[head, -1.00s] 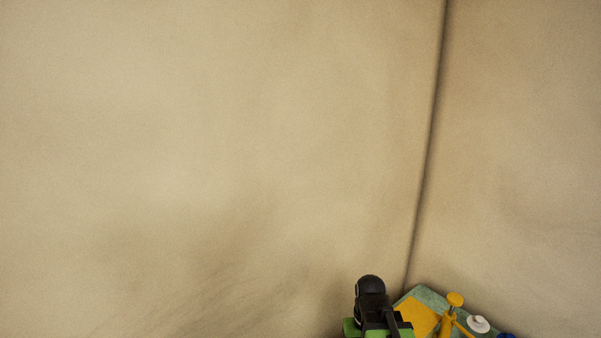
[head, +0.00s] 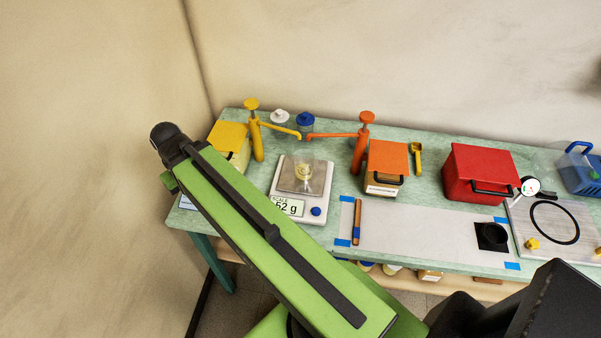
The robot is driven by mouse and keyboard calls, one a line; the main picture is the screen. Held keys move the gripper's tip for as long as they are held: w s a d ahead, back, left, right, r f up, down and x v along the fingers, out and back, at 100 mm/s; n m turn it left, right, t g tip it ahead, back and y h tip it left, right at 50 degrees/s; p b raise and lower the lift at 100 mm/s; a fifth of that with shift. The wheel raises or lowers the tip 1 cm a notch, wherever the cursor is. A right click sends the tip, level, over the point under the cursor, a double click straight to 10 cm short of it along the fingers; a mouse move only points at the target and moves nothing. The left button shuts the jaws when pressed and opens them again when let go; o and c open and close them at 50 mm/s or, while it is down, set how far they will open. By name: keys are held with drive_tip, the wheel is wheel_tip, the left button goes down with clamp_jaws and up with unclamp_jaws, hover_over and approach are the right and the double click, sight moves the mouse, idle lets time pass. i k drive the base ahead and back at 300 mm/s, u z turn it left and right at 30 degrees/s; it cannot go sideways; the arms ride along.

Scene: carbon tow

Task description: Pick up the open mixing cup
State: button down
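A small clear open cup (head: 303,173) with something yellowish in it stands on the pan of a white scale (head: 287,206) in the head view. The scale's display reads "52 g", with its left part hidden by my green arm. The cup is small in the picture and its contents are hard to make out. My arm crosses the left of the view, in front of the table's left end. A black joint shows at its upper end, but I see no gripper fingers.
A yellow pump (head: 257,140) and an orange pump (head: 360,150) flank the scale at the back, with spouts pointing inward. An orange box (head: 386,160) and a red box (head: 478,165) stand to the right. The taped grey mat (head: 420,228) is mostly clear.

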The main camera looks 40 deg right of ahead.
sight(303, 159)
drive_tip(key=z, duration=0.15)
drive_tip(key=k, duration=0.55)
drive_tip(key=u, duration=2.1)
drive_tip(key=k, duration=0.45)
drive_tip(key=z, duration=0.25)
